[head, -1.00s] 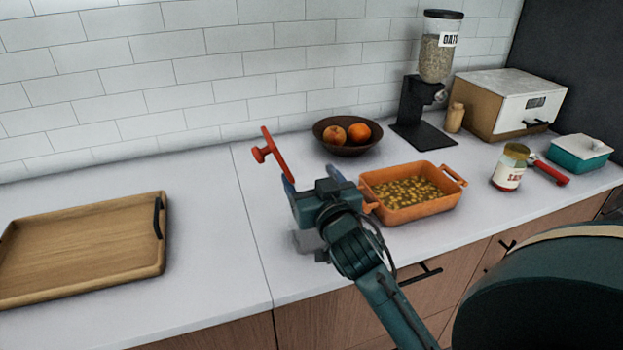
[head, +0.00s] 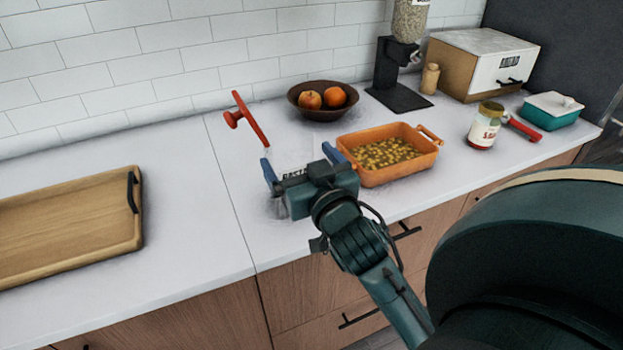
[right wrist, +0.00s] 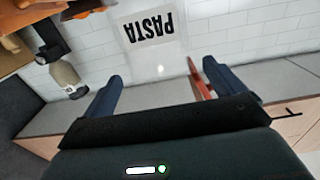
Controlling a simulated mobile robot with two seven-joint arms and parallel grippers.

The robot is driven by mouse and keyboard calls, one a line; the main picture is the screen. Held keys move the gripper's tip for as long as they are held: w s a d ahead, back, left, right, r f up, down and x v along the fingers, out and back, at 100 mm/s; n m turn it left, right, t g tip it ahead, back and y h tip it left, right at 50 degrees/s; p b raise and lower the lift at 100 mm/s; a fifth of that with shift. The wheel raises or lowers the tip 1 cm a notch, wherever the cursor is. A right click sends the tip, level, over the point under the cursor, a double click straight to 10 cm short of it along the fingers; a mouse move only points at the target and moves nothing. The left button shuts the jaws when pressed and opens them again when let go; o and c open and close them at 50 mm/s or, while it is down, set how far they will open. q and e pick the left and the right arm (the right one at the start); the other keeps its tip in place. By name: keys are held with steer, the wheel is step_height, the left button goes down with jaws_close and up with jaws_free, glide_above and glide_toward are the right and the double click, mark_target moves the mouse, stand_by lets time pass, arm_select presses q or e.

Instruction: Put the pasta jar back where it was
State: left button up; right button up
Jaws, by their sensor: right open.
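The pasta jar (head: 296,160) is clear and hard to make out. Its black PASTA label shows in the head view just beyond my right gripper's palm, and upside down in the right wrist view as a label (right wrist: 149,29). It appears to stand on the counter, but its base is hidden. My right gripper (head: 300,163) is open, its blue fingers apart on either side of the label in the head view. They also show in the right wrist view (right wrist: 163,76), holding nothing that I can see. My left gripper is not in view.
A red knobbed object (head: 250,118) stands behind the fingers. An orange dish (head: 398,173) of yellow pieces is close right. A fruit bowl (head: 322,112), a sauce jar (head: 485,127) and a bread box (head: 483,62) are farther back. A wooden tray (head: 70,222) lies left; counter between is clear.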

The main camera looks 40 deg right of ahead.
steer(key=shift+v, duration=1.25)
arm_select(q)
steer(key=p, duration=0.1)
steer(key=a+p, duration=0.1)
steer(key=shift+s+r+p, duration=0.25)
steer(key=shift+p, duration=0.05)
arm_select(e)
steer(key=v, duration=0.3)
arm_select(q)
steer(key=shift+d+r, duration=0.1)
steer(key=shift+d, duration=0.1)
